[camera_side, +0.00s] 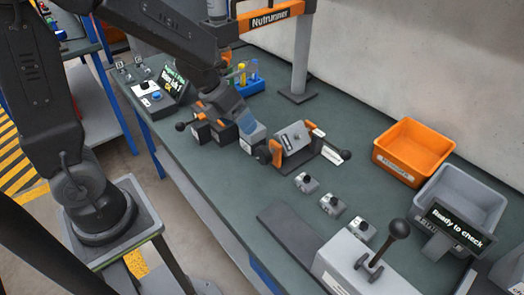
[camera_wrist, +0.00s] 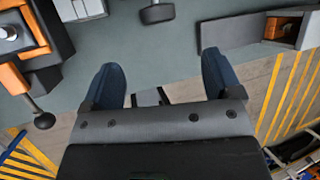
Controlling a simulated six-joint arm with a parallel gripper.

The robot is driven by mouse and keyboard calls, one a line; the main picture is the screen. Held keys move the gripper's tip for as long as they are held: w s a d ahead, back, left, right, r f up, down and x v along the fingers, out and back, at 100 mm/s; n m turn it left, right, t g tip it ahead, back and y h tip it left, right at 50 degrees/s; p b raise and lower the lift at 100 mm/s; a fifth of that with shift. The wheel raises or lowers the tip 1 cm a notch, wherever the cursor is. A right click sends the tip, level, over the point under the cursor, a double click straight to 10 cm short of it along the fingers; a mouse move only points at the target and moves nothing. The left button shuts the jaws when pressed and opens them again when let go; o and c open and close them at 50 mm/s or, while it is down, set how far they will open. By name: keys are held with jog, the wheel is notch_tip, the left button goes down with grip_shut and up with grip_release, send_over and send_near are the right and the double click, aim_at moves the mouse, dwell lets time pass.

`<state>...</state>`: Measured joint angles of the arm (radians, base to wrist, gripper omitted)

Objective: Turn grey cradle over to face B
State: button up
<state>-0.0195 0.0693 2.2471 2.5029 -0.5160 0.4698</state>
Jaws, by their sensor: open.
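The grey cradle (camera_side: 292,139) sits on the bench in the side view, a grey block between orange-and-black end parts on a dark base. A lever with a black knob sticks out to its right. A grey and orange fixture with a black ball lever at the left of the wrist view (camera_wrist: 10,42) may be this cradle; I cannot tell. My gripper (camera_side: 244,122) is open, left of the cradle and apart from it. Its two blue fingers (camera_wrist: 165,85) show in the wrist view with nothing between them. No face letter is legible.
Dark blocks with orange parts (camera_side: 210,128) and a ball lever stand close by my gripper. Several small switch boxes (camera_side: 331,204) stand front right of the cradle. An orange bin (camera_side: 412,151), a grey bin (camera_side: 467,197) and a "Ready to check" sign (camera_side: 457,226) are at right.

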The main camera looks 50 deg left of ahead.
aim_at(262, 153)
jog(key=x, duration=1.3)
jog(key=shift+w+a+f, duration=0.1)
jog(key=shift+w+f, duration=0.05)
jog(key=shift+f, duration=0.05)
jog(key=shift+c, duration=0.2)
jog(key=c, duration=0.9)
jog(key=shift+a+f+h, duration=0.1)
jog(key=shift+a+h, duration=0.05)
jog(key=shift+h, duration=0.95)
jog(key=shift+n+h, duration=0.3)
jog(key=o, duration=0.9)
jog(key=shift+o, duration=0.2)
